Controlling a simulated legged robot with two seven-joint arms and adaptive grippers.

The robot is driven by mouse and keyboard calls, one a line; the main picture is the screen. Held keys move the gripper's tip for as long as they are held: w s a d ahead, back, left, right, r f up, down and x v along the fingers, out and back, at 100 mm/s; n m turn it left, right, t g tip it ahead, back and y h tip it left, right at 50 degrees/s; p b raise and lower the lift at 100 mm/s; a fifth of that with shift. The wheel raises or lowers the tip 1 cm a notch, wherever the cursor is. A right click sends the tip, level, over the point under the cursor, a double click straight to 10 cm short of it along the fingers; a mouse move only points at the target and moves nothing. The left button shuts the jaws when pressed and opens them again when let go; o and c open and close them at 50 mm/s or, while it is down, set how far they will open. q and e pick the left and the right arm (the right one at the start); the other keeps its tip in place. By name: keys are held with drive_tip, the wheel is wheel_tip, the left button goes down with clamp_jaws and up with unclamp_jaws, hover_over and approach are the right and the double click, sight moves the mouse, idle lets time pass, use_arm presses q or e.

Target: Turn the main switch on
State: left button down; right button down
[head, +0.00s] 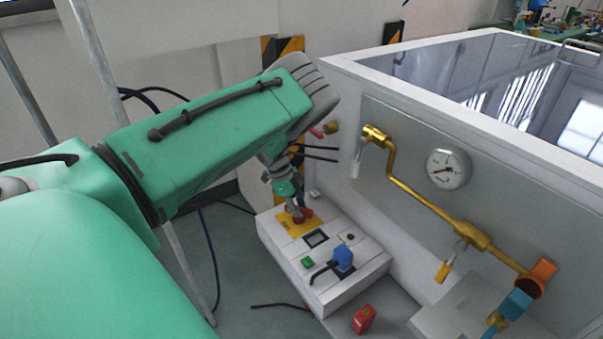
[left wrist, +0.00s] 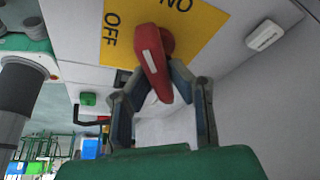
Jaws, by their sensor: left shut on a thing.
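The main switch, a red handle (head: 299,215), sits on a yellow plate (head: 287,225) on top of a white control box (head: 345,275). In the left wrist view the red handle (left wrist: 153,60) stands out from the yellow plate (left wrist: 205,30), which bears the words ON and OFF. My left gripper (left wrist: 156,85) has its two fingers closed around the free end of the handle. In the head view my left gripper (head: 292,203) reaches down onto the switch, and its fingertips partly hide it.
The box also carries a green button (head: 307,262) and a blue plug (head: 343,256). A brass pipe (head: 415,196) and a round gauge (head: 448,169) are on the panel to the right. A red object (head: 363,319) lies in front of the box.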

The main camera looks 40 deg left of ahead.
use_arm(q)
drive_tip(key=m, duration=0.2)
drive_tip(key=m+g, duration=0.1)
drive_tip(key=m, duration=0.1)
drive_tip(key=shift+a+g+b, duration=0.15)
drive_tip(key=shift+g+b, duration=0.15)
drive_tip(key=shift+b, duration=0.1)
drive_tip(key=shift+m+g, duration=0.5)
drive_tip(key=shift+m, duration=0.9)
drive_tip(key=shift+w+r, duration=0.1)
drive_tip(key=c, duration=1.5)
unclamp_jaws()
drive_tip(key=shift+a, duration=0.1)
